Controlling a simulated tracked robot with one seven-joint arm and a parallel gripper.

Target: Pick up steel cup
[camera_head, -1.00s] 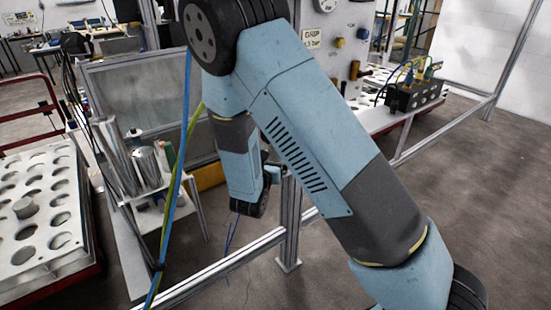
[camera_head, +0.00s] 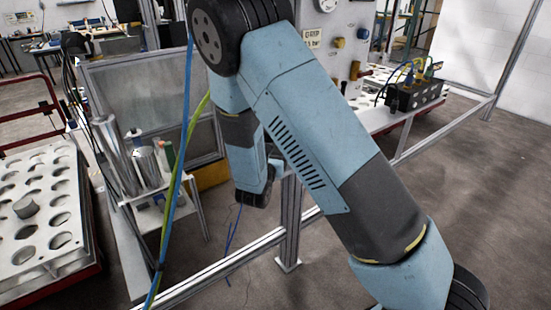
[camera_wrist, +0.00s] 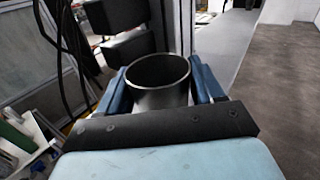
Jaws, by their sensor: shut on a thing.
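The steel cup (camera_wrist: 158,97) is a dark grey metal cylinder with an open round rim, seen from above at an angle in the wrist view. My gripper (camera_wrist: 160,88) has its blue fingers on the left and right sides of the cup and is shut on it. The cup's lower part is hidden behind my gripper's dark front bar. In the head view my blue and grey arm fills the middle, and neither the gripper's fingers nor the held cup can be made out.
Tall metal cylinders (camera_head: 118,155) stand on a small white table. Metal frame posts (camera_head: 290,222) and hanging blue and green cables (camera_head: 178,165) are close to my arm.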

